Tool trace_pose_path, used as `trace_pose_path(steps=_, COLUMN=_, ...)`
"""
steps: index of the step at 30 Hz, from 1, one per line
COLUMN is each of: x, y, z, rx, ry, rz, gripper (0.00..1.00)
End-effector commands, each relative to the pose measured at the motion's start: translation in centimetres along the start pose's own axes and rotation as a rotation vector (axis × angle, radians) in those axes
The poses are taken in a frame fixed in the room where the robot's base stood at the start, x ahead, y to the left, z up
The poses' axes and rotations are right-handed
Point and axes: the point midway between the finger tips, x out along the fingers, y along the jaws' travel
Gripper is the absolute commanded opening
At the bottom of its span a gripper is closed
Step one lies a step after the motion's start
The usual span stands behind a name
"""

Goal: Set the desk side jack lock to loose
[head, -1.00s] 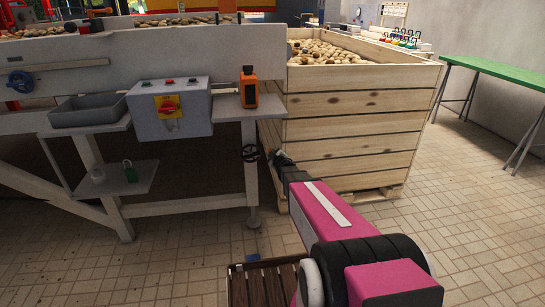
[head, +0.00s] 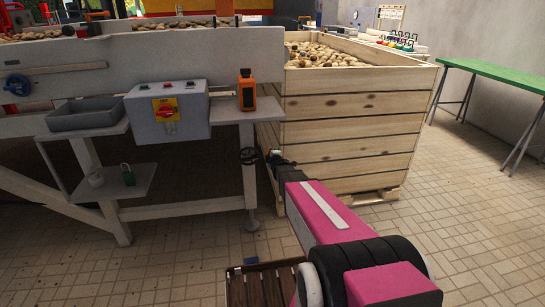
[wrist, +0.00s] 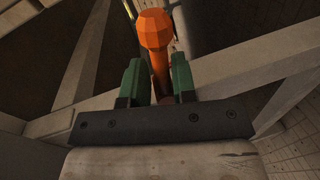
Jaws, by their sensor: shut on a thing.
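The jack lock shows in the wrist view as an orange lever with a faceted round knob (wrist: 154,28). My gripper (wrist: 156,68) has its two green fingers on either side of the lever's stem, just below the knob, and is shut on it. In the head view my gripper (head: 273,157) is small and dark, beside the table leg (head: 249,190) and just right of a black handwheel (head: 248,156). The orange lever cannot be made out in the head view. The lever's lower end is hidden behind the gripper in the wrist view.
A wooden crate of potatoes (head: 345,135) stands close right of my gripper. The white desk holds a control box (head: 185,125), a grey tray (head: 70,122) and an orange device (head: 246,95). A low shelf (head: 140,185) carries a padlock and mug.

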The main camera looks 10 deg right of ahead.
Motion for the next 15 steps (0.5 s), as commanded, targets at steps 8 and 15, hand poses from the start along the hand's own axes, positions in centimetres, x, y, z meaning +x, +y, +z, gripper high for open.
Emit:
trace_pose_path(steps=8, x=-0.24, y=-0.52, z=-0.44, rx=-0.04, ry=-0.003, rz=-0.014, gripper=0.0)
trace_pose_path(steps=15, x=-0.25, y=-0.56, z=-0.46, rx=-0.041, ry=-0.003, rz=-0.015, gripper=0.0)
